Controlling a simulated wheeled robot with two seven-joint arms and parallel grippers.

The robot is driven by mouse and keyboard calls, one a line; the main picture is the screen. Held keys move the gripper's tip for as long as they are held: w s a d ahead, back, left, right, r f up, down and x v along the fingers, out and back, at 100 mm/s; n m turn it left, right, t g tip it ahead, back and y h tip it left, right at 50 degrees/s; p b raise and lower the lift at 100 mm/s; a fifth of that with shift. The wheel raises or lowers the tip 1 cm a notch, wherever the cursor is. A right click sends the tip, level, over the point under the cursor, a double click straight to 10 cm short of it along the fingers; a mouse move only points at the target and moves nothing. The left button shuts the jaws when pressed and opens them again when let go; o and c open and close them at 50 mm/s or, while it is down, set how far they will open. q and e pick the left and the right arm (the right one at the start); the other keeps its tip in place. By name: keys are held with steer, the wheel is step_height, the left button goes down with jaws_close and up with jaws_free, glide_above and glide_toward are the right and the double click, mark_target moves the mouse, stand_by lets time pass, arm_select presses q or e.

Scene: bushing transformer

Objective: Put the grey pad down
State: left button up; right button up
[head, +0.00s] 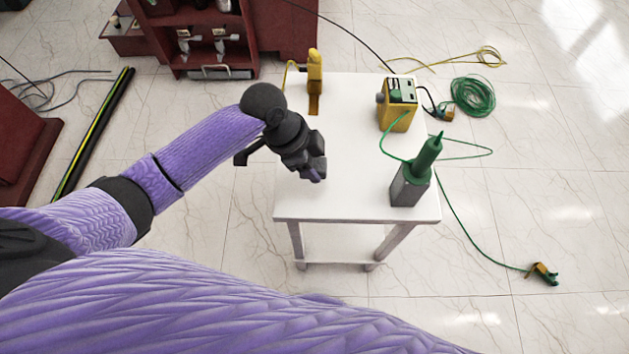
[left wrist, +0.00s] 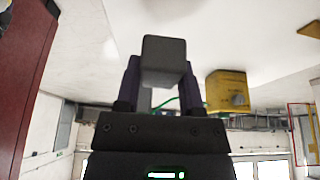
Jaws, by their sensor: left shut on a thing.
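The grey pad (left wrist: 163,60) shows in the left wrist view as a small grey block between the two dark fingers of my left gripper (left wrist: 160,88). The gripper is shut on it. In the head view my left gripper (head: 313,174) points down over the left front part of the white table (head: 350,197). The pad is hidden or too small to make out there. I cannot tell whether the pad touches the table top. My right gripper is not in view.
A green bushing (head: 427,158) on a grey block (head: 408,188) stands at the table's front right. A yellow instrument (head: 398,105) stands at the back right, a yellow tool (head: 314,75) at the back left. A green cable (head: 386,140) runs off the right side. The table's middle is clear.

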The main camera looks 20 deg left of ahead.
mark_target(319, 186)
arm_select(q)
step_height(319, 186, down, 6)
steer(key=b, duration=0.2)
steer(key=shift+f+b, duration=0.15)
steer(key=shift+b, duration=0.15)
steer(key=o, duration=1.1)
steer(key=shift+r, duration=0.2)
steer(key=shift+p+v, duration=2.95)
steer(key=shift+v, duration=3)
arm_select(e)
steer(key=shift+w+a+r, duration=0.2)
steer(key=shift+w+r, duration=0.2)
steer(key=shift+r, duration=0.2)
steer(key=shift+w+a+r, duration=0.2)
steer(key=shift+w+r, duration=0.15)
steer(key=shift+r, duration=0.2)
